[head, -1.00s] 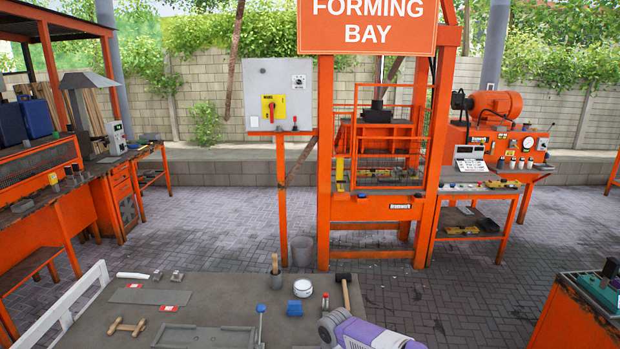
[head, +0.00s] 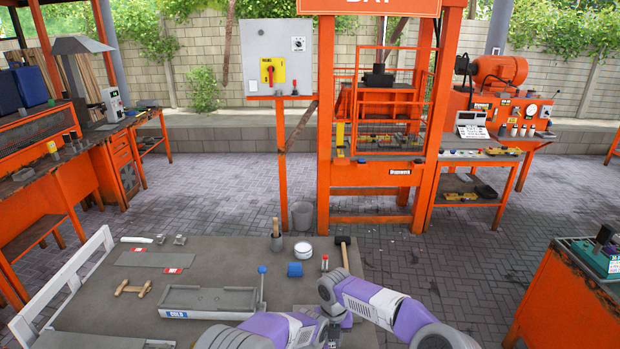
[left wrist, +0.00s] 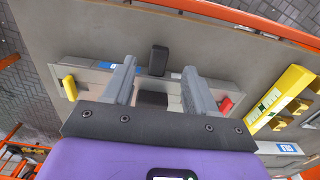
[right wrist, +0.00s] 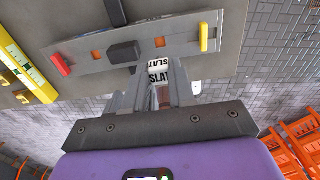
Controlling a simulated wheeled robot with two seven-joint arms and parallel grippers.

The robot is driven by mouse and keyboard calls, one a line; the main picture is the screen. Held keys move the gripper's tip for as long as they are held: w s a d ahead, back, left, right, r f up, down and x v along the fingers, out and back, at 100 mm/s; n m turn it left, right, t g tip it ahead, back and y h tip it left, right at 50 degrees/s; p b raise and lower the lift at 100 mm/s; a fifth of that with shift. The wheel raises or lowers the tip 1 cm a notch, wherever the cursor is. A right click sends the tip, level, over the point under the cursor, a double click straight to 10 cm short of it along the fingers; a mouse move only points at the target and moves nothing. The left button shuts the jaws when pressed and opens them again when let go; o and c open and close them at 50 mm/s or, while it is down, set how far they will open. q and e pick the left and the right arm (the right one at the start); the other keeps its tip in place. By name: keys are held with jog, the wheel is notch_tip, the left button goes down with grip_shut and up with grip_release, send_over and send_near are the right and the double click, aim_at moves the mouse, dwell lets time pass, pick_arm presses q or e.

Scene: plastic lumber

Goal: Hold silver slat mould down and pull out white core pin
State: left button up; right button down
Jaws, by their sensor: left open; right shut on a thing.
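The silver slat mould (right wrist: 135,48) lies flat on the table, with a black block (right wrist: 124,52) on it and red and yellow end pieces. It also shows in the left wrist view (left wrist: 217,87). My left gripper (left wrist: 157,75) is open, its two fingers apart over the mould near the black block. My right gripper (right wrist: 155,85) is shut at the mould's near edge, beside a white "SLAT" label. In the head view my right gripper (head: 344,318) is low centre, and the arms hide most of the mould.
A grey tray (head: 182,313) stands left of the arms on the table. A yellow level (right wrist: 22,66) lies beyond the mould's red end.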

jog(key=shift+r+p, duration=2.4)
pick_arm(q)
notch_tip(320, 180, up, 13)
pick_arm(e)
jog(key=shift+f, duration=0.1)
